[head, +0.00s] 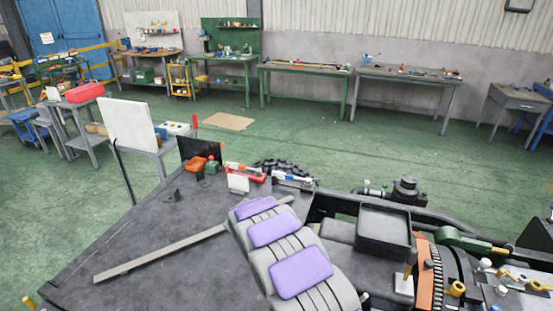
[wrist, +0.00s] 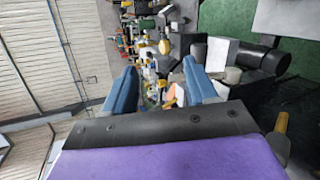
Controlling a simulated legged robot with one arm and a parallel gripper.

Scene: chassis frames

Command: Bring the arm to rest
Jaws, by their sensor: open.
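My gripper (wrist: 160,88) shows in the wrist view, with two blue fingers set wide apart. It is open, and nothing is held between the fingers. The dark plate with screws and the purple panel behind the fingers are mine. The wrist picture is turned on its side, with the pale corrugated wall at the left and cluttered items beyond the fingers. I cannot make out my gripper in the head view.
A dark workbench (head: 140,238) fills the front, with a metal bar (head: 160,254) lying across it. A black tray (head: 383,232) and machine parts stand to the right. Green tables (head: 305,68) line the far wall. The green floor (head: 310,135) between is mostly clear.

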